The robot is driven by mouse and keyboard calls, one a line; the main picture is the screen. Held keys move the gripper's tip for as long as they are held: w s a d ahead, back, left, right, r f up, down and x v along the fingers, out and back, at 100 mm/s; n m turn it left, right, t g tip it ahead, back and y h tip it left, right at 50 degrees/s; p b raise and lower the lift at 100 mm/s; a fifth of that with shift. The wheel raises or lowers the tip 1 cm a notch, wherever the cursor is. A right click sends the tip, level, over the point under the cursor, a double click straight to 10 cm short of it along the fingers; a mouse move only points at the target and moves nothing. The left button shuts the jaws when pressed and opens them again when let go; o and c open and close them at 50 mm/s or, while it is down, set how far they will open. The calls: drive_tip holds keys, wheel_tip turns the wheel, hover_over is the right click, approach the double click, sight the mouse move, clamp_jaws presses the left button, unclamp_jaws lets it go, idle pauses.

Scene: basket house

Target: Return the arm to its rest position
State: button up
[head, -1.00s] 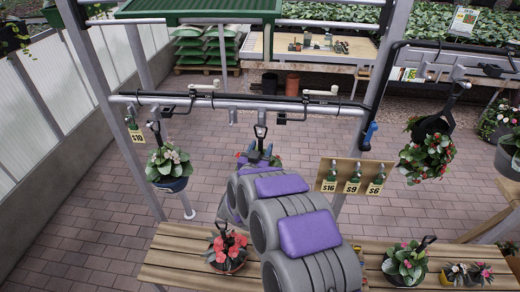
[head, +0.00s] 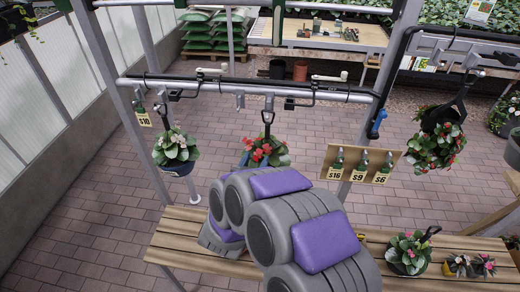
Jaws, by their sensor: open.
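My arm's thick grey and purple links fill the lower middle of the head view, bent over the wooden bench (head: 185,235). My gripper's fingers cannot be made out; the arm's own links hide that end.
A white-flowered hanging plant (head: 176,152) is at left, and a leafy hanging basket (head: 438,148) at right. A price board (head: 360,163) stands right of the arm. A pink-flowered pot (head: 408,252) and small pots (head: 470,266) sit at right. Paved floor lies beyond.

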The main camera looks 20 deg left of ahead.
drive_tip(key=s, duration=0.4)
drive_tip(key=shift+d, duration=0.15)
drive_tip(key=shift+w, duration=0.1)
drive_tip(key=s+d+f+g+b, duration=0.1)
drive_tip(key=s+d+g+b, duration=0.4)
drive_tip(key=s+d+g, duration=0.5)
drive_tip(key=s+d+f+g+h+b, duration=0.1)
drive_tip(key=s+d+g+b, duration=0.3)
drive_tip(key=s+d+g, duration=0.5)
drive_tip(key=s+d, duration=0.5)
drive_tip(key=d, duration=0.3)
drive_tip(key=s+d+f, duration=0.1)
drive_tip(key=s+d, duration=0.5)
drive_tip(key=d, duration=0.3)
drive_tip(key=shift+s+d+m+g+b, duration=0.25)
drive_tip(key=shift+m+g+b, duration=0.1)
drive_tip(key=shift+m+g, duration=0.05)
